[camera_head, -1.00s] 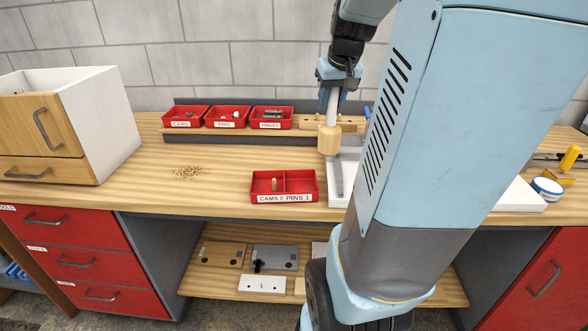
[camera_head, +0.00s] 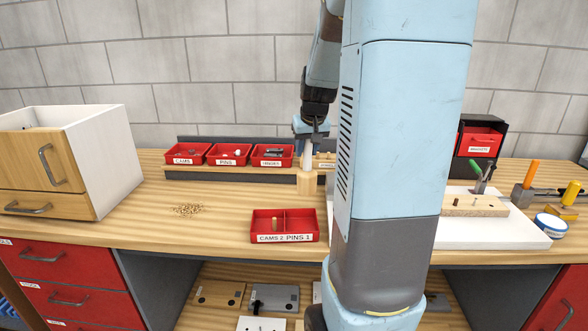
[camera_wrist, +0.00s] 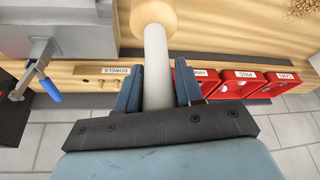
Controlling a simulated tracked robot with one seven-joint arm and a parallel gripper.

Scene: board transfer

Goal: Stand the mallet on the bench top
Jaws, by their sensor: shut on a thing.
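The mallet has a pale wooden head (camera_head: 307,183) and a whitish handle (camera_head: 302,156). It hangs head down and roughly upright below my gripper (camera_head: 311,134), in front of the back shelf. In the wrist view the handle (camera_wrist: 156,58) runs between the two dark blue fingers of my gripper (camera_wrist: 157,78), which are shut on it. The mallet's head (camera_wrist: 154,14) is cut by the top edge there. The bench top (camera_head: 130,218) lies beneath; I cannot tell whether the head touches it.
Red bins (camera_head: 228,154) line the back shelf. A divided red tray (camera_head: 284,226) stands at the bench front. Wood chips (camera_head: 187,210) lie left of it. A drawer unit (camera_head: 112,155) stands far left. A white board (camera_head: 530,234) and tools are at right. Bench left of the tray is mostly clear.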

